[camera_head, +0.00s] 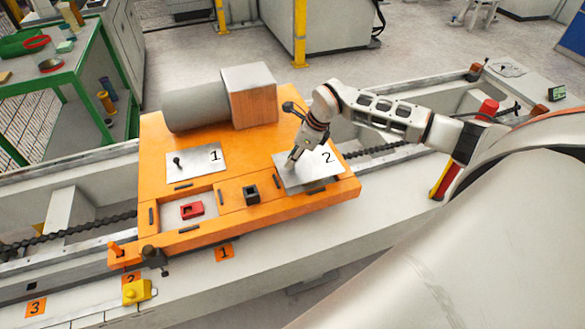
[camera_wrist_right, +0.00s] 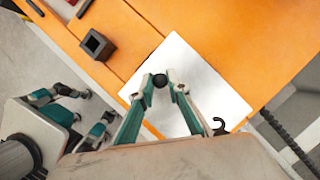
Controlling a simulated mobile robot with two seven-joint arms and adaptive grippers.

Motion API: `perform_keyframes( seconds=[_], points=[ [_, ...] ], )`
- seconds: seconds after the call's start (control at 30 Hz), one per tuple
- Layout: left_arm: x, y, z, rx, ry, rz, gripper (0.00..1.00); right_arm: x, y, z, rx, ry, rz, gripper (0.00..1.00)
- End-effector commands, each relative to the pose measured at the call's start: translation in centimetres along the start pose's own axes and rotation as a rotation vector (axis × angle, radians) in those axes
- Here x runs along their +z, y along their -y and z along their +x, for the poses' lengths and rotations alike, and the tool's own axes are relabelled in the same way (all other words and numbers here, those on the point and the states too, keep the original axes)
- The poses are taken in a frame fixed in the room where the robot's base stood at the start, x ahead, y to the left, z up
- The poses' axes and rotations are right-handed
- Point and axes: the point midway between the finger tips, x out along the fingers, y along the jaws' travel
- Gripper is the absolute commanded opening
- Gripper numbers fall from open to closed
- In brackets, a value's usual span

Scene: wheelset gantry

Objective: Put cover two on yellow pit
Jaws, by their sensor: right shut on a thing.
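Cover two (camera_head: 321,172) is a pale metal plate marked "2" at the right end of the orange platform (camera_head: 235,150). My right gripper (camera_head: 291,165) is shut on its dark round knob; the grip also shows in the right wrist view (camera_wrist_right: 160,80), with the white plate (camera_wrist_right: 200,85) beneath. The plate lies flat on or just above the platform; I cannot tell if it touches. No yellow pit shows; what is under the plate is hidden. My left gripper (camera_wrist_right: 97,106) shows only in the right wrist view, away from the plate, its fingers apart.
Cover one (camera_head: 196,161) lies on the platform to the left. A recess with a red block (camera_head: 191,210) and a black square socket (camera_head: 251,194) are in front. A grey cylinder (camera_head: 195,106) and a wooden block (camera_head: 250,97) stand behind. A yellow block (camera_head: 137,291) is front left.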

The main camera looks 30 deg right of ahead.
Motion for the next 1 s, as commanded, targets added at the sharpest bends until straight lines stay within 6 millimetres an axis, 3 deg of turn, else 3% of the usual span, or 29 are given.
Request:
perform_keyframes(
  seconds=[0.37,0.77,0.8,0.83,1.0],
  points=[
    [0.4,0.0,0.2,0.0,0.003,0.0,0.29,-1.6,0.0,3.8,0.0,0.001,0.001,0.0],
    [0.5,0.0,0.3,-0.001,0.004,0.002,0.29,-1.8,0.1,4.3,-0.002,0.001,0.0,0.0],
    [0.5,0.1,0.3,-0.002,0.003,0.003,0.29,-1.8,0.1,4.2,-0.001,0.0,0.0,0.24],
    [0.5,0.1,0.3,-0.002,0.003,0.003,0.29,-1.8,0.1,4.2,-0.001,0.0,0.0,0.32],
    [0.3,0.1,0.3,-0.002,0.001,0.003,0.29,-1.8,0.1,4.2,-0.001,0.0,0.0,0.33]
  ],
)
